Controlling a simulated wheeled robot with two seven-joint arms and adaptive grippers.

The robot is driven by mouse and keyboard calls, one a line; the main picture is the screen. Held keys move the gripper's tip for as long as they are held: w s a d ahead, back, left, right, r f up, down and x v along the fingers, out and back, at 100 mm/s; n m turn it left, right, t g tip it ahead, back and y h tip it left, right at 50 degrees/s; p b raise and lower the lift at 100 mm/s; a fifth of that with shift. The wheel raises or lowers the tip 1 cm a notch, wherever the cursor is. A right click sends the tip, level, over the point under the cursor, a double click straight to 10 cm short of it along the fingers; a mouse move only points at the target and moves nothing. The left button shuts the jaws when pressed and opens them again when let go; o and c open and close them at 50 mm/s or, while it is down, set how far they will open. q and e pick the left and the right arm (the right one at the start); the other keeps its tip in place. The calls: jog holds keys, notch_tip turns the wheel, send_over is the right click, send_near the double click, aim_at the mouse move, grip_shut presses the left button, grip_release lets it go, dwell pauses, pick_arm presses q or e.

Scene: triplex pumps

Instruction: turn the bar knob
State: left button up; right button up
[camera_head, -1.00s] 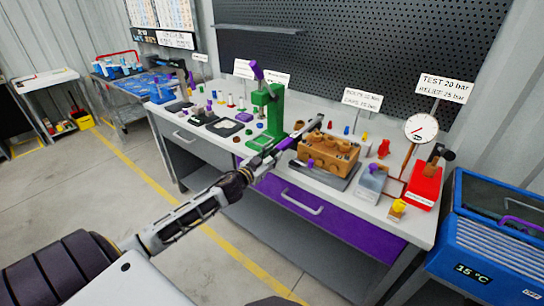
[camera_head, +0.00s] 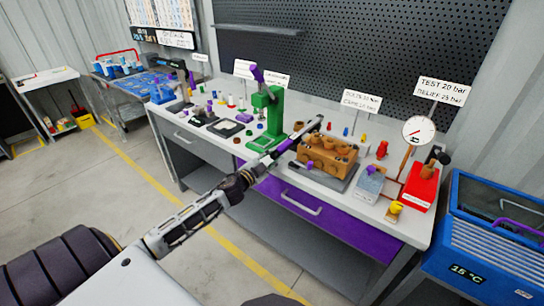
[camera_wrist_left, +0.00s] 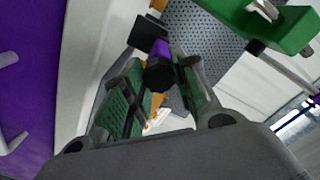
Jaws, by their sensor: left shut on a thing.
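My left gripper (camera_head: 276,154) reaches over the front edge of the bench, left of the brown pump block (camera_head: 328,157). It is shut on a dark bar-like tool (camera_head: 305,130), which points up and right beside the block. In the left wrist view the tool's black round end with a purple band (camera_wrist_left: 159,72) sits between the green-padded fingers (camera_wrist_left: 158,98). I cannot tell for sure which part is the bar knob. A dark knob-like part (camera_head: 443,158) is on the red unit (camera_head: 422,188) under the gauge (camera_head: 419,130). My right gripper is out of view.
A green press (camera_head: 266,115) stands just behind and left of the gripper. A grey block (camera_head: 369,184) and a yellow part (camera_head: 394,209) stand at the right front of the bench. A blue tank (camera_head: 490,235) is beside the bench. The purple drawer (camera_head: 320,212) is below.

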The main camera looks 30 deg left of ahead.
pick_arm(q)
jog(key=m+p, duration=0.1)
jog(key=m, duration=0.7)
jog(key=shift+f+m, duration=0.1)
jog(key=shift+m, duration=0.2)
jog(key=m, duration=0.4)
jog(key=shift+m, duration=0.3)
jog(key=m, duration=0.3)
jog(key=shift+f+m, duration=0.1)
jog(key=shift+m, duration=0.3)
jog(key=m, duration=0.3)
jog(key=shift+m, duration=0.3)
jog(key=m, duration=0.4)
jog(key=shift+m, duration=0.6)
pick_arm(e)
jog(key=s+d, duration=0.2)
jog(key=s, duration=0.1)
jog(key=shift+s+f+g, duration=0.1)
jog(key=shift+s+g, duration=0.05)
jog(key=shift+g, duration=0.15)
